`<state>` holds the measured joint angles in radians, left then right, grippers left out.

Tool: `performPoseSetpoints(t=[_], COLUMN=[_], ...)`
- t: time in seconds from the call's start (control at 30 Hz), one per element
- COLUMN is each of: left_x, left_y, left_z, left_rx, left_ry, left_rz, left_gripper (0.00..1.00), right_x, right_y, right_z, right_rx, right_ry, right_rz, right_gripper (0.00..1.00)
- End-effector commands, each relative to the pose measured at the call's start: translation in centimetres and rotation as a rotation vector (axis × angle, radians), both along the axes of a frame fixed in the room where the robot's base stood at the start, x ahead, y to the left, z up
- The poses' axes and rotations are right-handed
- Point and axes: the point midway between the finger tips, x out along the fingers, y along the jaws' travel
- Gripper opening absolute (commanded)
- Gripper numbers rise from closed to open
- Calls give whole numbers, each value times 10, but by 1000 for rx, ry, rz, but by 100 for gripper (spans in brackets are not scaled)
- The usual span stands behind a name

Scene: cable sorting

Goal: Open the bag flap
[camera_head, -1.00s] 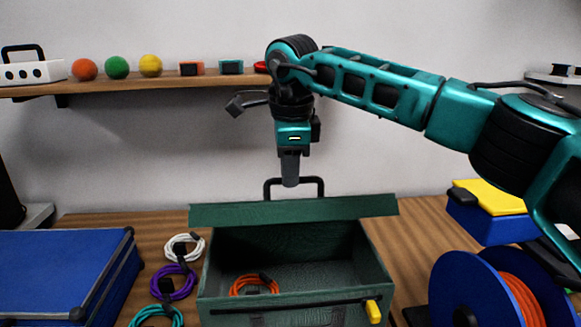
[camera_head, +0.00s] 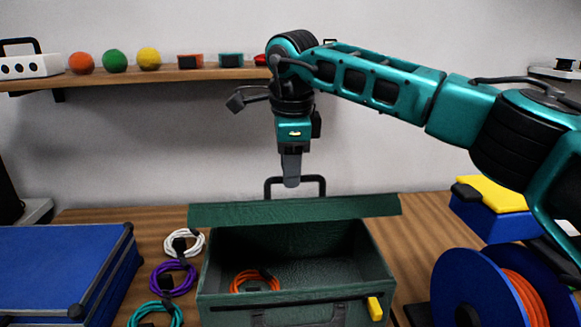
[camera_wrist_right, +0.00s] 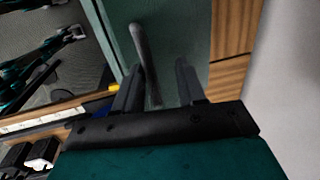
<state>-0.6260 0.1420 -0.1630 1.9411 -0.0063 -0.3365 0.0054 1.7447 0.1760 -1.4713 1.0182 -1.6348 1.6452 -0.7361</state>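The dark green bag (camera_head: 377,268) stands open on the table, and I see into it from above. Its flap (camera_head: 240,213) is raised along the back rim, with a dark handle (camera_head: 320,181) behind it. An orange cable (camera_head: 243,277) lies coiled inside. My right gripper (camera_head: 291,182) points down over the back of the bag, at the handle. In the right wrist view its two fingers (camera_wrist_right: 160,88) are apart, with the handle (camera_wrist_right: 143,50) between or just beyond them against the green flap (camera_wrist_right: 185,25). I cannot tell whether they touch it. My left gripper is not in view.
White (camera_head: 198,242), purple (camera_head: 184,282) and teal (camera_head: 176,315) cables lie left of the bag, beside a blue case (camera_head: 55,265). A blue spool (camera_head: 455,285) and a yellow-lidded blue box (camera_head: 490,215) stand right. A shelf (camera_head: 130,77) with several small objects runs behind.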

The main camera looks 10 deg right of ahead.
Motion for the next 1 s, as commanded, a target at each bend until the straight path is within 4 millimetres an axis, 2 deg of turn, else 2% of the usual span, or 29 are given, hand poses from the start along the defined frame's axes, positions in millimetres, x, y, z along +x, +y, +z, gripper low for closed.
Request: performPoseSetpoints(t=[0.4,0.53,0.73,1.0], left_x=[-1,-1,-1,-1], left_y=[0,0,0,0], left_z=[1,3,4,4], left_rx=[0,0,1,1], left_ry=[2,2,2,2], left_rz=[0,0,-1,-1], left_gripper=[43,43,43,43], right_x=[-16,-20,-23,-23], right_y=[0,0,0,0], right_z=[84,105,120,122], right_rx=[1,1,0,0], right_ry=[-4,-2,0,0], right_rz=[0,-1,-1,0], right_gripper=[40,40,40,40])
